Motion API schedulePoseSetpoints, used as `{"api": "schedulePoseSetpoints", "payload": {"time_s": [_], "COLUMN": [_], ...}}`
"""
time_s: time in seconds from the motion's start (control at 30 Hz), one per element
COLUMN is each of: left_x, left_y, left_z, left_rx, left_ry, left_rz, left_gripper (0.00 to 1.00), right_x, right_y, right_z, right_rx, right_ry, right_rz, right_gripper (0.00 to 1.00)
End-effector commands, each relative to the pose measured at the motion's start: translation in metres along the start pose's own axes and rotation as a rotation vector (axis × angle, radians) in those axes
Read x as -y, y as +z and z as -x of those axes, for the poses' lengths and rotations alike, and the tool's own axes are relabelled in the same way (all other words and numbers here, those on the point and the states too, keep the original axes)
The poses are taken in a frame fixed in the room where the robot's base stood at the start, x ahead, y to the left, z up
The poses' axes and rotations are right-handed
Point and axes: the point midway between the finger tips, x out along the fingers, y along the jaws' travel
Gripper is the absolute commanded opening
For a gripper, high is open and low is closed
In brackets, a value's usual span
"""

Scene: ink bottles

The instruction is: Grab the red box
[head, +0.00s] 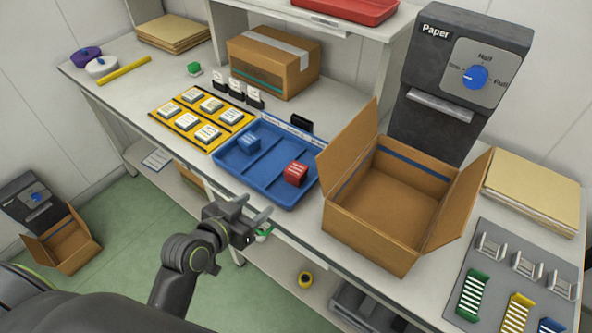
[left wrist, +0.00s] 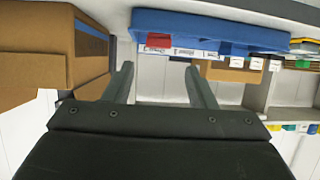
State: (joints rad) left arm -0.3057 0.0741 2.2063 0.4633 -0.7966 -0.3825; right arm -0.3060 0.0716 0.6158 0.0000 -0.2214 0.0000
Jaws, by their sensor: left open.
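The red box (head: 295,173) sits in the right part of the blue tray (head: 226,163) on the workbench. It also shows in the left wrist view (left wrist: 158,41), ahead between the fingers and inside the tray (left wrist: 210,22). My left gripper (head: 253,212) is open and empty. It is in front of the bench edge, nearer to me than the tray and apart from the red box. In the left wrist view its two fingers (left wrist: 160,85) are spread. My right gripper is not in view.
A blue box (head: 249,143) lies in the same tray, left of the red one. An open cardboard box (head: 375,218) stands close right of the tray, its flap near the tray's edge. A closed carton (head: 262,67) stands behind.

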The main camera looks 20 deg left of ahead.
Motion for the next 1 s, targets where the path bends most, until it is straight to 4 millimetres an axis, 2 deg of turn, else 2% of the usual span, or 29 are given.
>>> {"api": "schedulePoseSetpoints", "payload": {"time_s": [0.07, 0.17, 0.7, 0.83, 1.0], "left_x": [-0.002, -0.002, -0.003, -0.003, -0.003], "left_y": [-0.008, -0.011, -0.012, -0.012, -0.011], "left_z": [0.001, -0.009, -0.096, -0.11, -0.118], "left_rx": [-0.013, -0.016, -0.014, -0.015, -0.014], "left_ry": [0.005, 0.007, 0.006, 0.006, 0.005], "left_rz": [-0.006, -0.006, -0.008, -0.007, -0.006], "left_gripper": [0.51, 0.51, 0.51, 0.51, 0.51], "right_x": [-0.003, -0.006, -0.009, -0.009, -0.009], "right_y": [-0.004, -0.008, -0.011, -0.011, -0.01], "right_z": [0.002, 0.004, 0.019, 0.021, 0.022], "right_rx": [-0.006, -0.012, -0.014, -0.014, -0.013], "right_ry": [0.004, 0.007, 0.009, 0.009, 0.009], "right_rz": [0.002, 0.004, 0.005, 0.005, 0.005], "right_gripper": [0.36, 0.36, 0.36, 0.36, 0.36]}}
